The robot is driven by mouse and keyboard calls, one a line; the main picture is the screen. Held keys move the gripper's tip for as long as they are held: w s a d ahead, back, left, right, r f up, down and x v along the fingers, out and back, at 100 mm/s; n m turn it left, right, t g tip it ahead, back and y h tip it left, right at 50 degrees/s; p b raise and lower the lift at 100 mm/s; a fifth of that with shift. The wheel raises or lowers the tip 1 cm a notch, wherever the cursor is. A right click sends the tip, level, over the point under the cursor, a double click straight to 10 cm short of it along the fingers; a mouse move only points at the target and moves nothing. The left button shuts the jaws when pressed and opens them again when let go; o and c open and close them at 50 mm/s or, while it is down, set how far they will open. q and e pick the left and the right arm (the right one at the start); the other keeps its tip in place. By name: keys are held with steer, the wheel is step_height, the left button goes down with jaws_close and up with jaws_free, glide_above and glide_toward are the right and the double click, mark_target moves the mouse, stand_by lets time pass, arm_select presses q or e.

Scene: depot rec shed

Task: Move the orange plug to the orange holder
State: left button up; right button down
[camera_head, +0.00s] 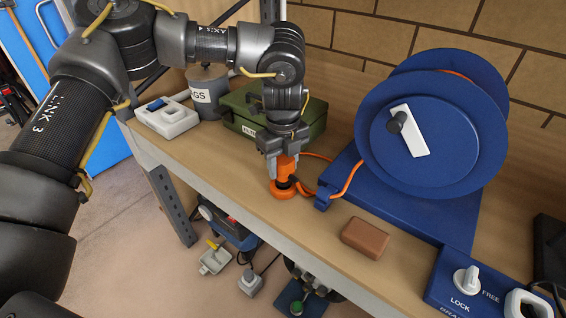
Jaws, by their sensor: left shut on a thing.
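The orange plug (285,168) is between the fingers of my left gripper (285,150), which points down over the bench and is shut on it. An orange cable runs from the plug to the blue cable reel (425,130). Directly under the plug is a round orange base, the orange holder (283,189), on the bench top. The plug stands upright and looks to be in or just above the holder; I cannot tell whether it is fully seated. My right gripper does not show.
A green box (270,112), a grey canister (207,92) and a white block (166,117) stand behind on the wooden bench (225,180). A brown block (365,238) lies in front of the reel. A blue brake box (470,283) is at the right.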

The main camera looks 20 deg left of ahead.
arm_select(q)
steer(key=shift+f+b, duration=0.55)
steer(key=shift+f, duration=0.5)
steer(key=o, duration=1.1)
steer(key=shift+c, duration=0.2)
